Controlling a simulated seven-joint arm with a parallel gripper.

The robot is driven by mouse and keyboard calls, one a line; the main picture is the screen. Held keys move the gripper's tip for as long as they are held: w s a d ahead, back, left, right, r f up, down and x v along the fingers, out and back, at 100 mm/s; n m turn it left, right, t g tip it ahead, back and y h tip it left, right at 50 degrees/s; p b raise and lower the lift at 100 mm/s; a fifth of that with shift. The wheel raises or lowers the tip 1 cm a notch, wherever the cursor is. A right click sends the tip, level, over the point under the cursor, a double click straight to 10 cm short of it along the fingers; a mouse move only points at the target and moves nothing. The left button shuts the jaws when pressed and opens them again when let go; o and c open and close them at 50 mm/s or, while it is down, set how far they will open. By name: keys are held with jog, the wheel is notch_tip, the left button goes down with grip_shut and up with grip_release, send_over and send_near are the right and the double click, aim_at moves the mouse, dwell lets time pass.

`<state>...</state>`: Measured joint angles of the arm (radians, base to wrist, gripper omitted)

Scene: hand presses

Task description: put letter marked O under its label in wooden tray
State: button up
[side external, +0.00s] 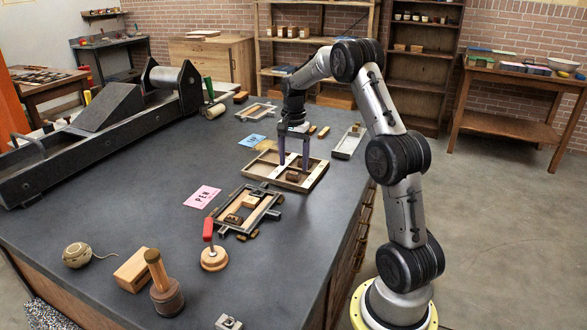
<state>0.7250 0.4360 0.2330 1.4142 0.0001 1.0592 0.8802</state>
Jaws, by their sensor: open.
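The wooden tray (268,179) lies on the dark bench top near its right side and is split into compartments. A dark brown block (292,176) sits in the front part of the tray; its marking is too small to read. The labels in the tray are also too small to read, so I cannot tell which piece is the O. My gripper (294,167) points down over the tray with its two fingers spread apart. The fingertips are low, at the tray, close to the brown block. I cannot tell whether they touch anything. I see nothing held between them.
A frame with wooden blocks (247,210) stands in front of the tray, beside a pink PEN card (202,197). A red-handled tool (213,257) stands nearer. A blue card (252,140) lies behind left, a metal tray (349,142) behind right. The bench's left middle is clear.

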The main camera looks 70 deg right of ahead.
aim_at(294, 173)
notch_tip(294, 173, up, 9)
jog(key=a+r+n+t, duration=0.1)
jog(key=a+r+n, duration=0.35)
jog(key=a, duration=0.45)
jog(key=s+a+r+n+t+h, duration=0.1)
jog(key=s+a+r+n, duration=0.15)
jog(key=a, duration=0.35)
jog(key=s+a+r+n+t, duration=0.1)
jog(key=s+a+n, duration=0.1)
jog(key=s+a, duration=0.3)
jog(key=s+a+f+n+t, duration=0.1)
jog(key=s+a+f+n, duration=0.1)
jog(key=s+a+n, duration=0.2)
jog(key=s+a+f+n+t+y, duration=0.1)
jog(key=s+a+f+n, duration=0.2)
jog(key=s+a+n, duration=0.2)
jog(key=s+a, duration=0.3)
jog(key=shift+f+t, duration=0.25)
jog(key=shift+t, duration=0.05)
